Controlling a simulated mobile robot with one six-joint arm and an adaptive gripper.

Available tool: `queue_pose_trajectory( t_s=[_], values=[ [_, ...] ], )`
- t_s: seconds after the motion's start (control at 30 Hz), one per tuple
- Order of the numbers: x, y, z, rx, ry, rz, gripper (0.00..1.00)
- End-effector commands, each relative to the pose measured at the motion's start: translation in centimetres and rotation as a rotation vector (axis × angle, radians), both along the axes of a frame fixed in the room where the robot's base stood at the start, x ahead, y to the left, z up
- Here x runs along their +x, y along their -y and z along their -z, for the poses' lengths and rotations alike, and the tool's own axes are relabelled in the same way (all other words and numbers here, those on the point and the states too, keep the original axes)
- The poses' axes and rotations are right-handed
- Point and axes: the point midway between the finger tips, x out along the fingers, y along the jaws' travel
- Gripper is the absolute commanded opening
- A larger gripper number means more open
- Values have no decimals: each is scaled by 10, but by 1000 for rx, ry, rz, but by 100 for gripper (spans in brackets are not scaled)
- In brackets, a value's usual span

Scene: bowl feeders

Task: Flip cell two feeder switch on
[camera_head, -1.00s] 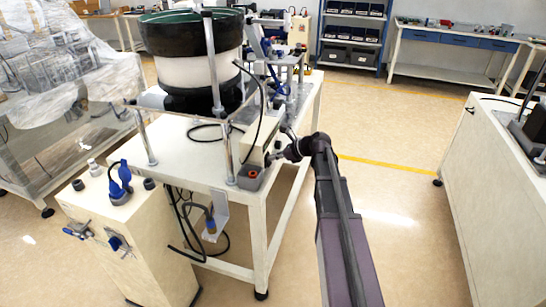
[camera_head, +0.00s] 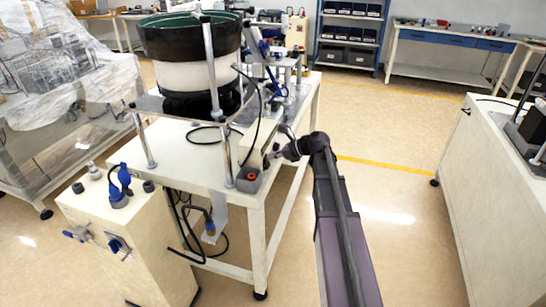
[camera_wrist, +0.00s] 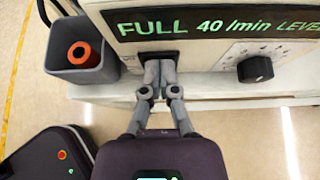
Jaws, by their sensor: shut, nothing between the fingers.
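The feeder controller (camera_head: 258,138) is a pale box at the right edge of the bowl feeder's table. In the wrist view its front panel (camera_wrist: 205,85) carries a dark display with green "FULL 40 /min LEVEL" text. A black switch (camera_wrist: 157,56) sits below the display and is mostly hidden behind my fingertips. My gripper (camera_wrist: 158,68) is shut and empty, with its fingertips at the switch. I cannot tell whether they touch it or which way it is set. In the head view my gripper (camera_head: 272,157) is small, beside the controller.
A black knob (camera_wrist: 255,69) is right of the switch. A grey bin (camera_wrist: 101,76) holding an orange ring is on the left. The bowl feeder (camera_head: 192,65) stands on the table (camera_head: 178,151). A pale cabinet (camera_head: 125,235) stands in front. The floor to the right is open.

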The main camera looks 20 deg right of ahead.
Motion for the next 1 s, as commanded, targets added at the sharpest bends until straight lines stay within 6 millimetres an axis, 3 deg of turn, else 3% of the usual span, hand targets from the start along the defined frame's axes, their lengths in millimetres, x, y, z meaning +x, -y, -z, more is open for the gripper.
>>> queue_pose_trajectory(
  t_s=[0.27,0.57,1.0],
  values=[
    [-2,4,0,0,0,0,0],
    [-16,31,-1,0,0,0,0],
    [-36,60,-40,0,0,-1,0]
  ],
)
